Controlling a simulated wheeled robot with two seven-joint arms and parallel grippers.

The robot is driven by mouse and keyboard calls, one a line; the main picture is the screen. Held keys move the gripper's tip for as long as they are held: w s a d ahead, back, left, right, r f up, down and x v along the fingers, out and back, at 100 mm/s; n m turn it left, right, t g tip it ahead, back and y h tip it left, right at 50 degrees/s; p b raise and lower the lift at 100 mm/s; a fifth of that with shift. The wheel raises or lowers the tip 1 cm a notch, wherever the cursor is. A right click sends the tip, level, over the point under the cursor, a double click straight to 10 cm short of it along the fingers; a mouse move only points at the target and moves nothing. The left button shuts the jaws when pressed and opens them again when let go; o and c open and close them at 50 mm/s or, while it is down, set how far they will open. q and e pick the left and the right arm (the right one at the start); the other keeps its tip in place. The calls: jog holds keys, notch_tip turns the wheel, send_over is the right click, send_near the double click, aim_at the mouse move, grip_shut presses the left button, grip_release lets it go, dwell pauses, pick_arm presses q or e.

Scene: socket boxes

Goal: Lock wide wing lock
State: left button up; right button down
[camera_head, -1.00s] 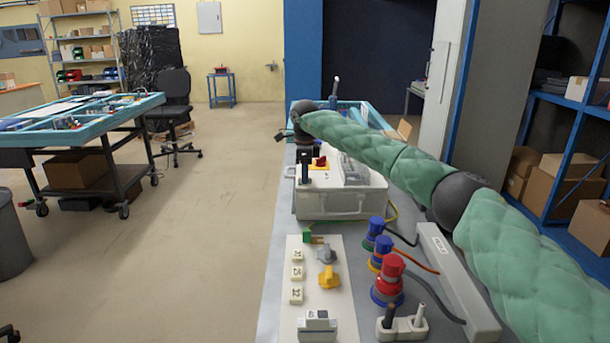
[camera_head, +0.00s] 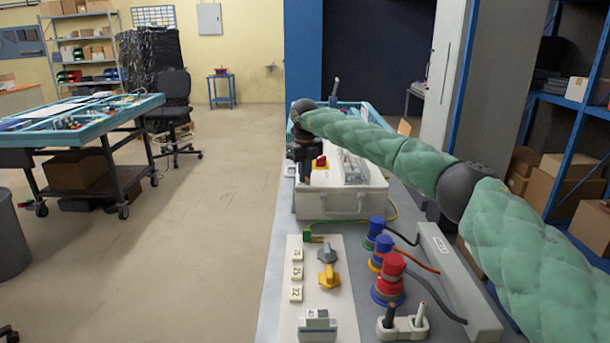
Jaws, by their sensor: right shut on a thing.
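My right gripper (camera_head: 304,172) points down over the left part of the light grey socket box (camera_head: 340,203). It is shut on a small part there, which the fingers hide. I cannot tell for certain whether that part is the wide wing lock. A red knob on a yellow plate (camera_head: 320,165) sits just right of the gripper. Nearer on the white panel (camera_head: 310,305) are a grey wing-shaped knob (camera_head: 327,253) and a yellow wing-shaped knob (camera_head: 328,277), both clear of the gripper. My left gripper is not in view.
Blue plugs (camera_head: 382,248) and a red plug (camera_head: 391,272) stand right of the panel, with cables running to a long grey strip (camera_head: 455,280). A twin socket with dark and white plugs (camera_head: 402,325) is at the front. My right arm spans above the bench's right side.

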jog(key=shift+m, duration=0.9)
jog(key=m, duration=0.2)
jog(key=shift+m, duration=1.5)
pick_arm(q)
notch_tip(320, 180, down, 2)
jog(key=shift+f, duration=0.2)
pick_arm(e)
jog(key=shift+m, duration=0.4)
jog(key=c, duration=1.5)
grip_release()
